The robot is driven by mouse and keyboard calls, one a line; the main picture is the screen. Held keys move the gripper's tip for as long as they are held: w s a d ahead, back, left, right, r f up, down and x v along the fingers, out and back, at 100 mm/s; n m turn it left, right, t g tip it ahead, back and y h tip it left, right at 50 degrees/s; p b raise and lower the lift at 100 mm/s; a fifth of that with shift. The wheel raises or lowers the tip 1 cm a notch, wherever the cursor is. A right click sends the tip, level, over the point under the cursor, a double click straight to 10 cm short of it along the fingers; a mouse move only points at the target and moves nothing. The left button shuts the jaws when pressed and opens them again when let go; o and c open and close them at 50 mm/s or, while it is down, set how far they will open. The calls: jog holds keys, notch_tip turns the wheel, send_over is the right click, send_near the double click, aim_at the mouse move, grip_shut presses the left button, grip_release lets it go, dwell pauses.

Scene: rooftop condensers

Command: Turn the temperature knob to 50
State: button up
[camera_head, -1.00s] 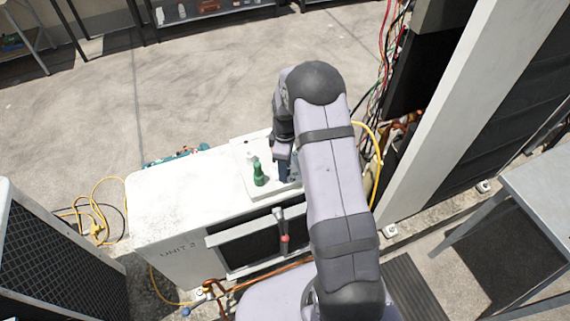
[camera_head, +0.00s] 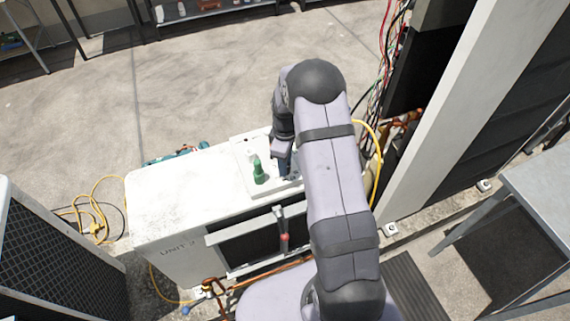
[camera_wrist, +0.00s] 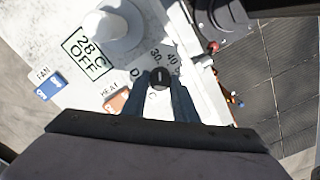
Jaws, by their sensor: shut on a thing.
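The temperature knob (camera_wrist: 160,77) is small, dark and round with a pale mark on top. It sits on a white panel by the printed numbers 30 and 40; other numbers are hidden or unreadable. The exact value the mark points to cannot be told. My gripper (camera_wrist: 160,86) is shut on the knob, with a blue-grey finger on each side. In the head view my gripper (camera_head: 285,168) reaches down to the panel on the white unit (camera_head: 165,200), and the knob is hidden there.
A blue FAN switch (camera_wrist: 48,86) and an orange HEAT switch (camera_wrist: 116,100) are on the panel. A green object (camera_head: 260,174) stands left of my gripper. A tall cabinet with loose wires (camera_head: 385,60) is at right.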

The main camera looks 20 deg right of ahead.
jog(key=m+b, duration=0.1)
jog(key=m, duration=0.3)
jog(key=m+b, duration=0.1)
jog(key=m, duration=0.3)
jog(key=shift+m, duration=0.4)
jog(key=m, duration=0.3)
jog(key=shift+d+m+b, duration=0.1)
jog(key=shift+m+b, duration=0.2)
jog(key=shift+m, duration=2)
jog(key=o, duration=1.1)
jog(key=shift+c, duration=0.2)
jog(key=shift+r, duration=0.1)
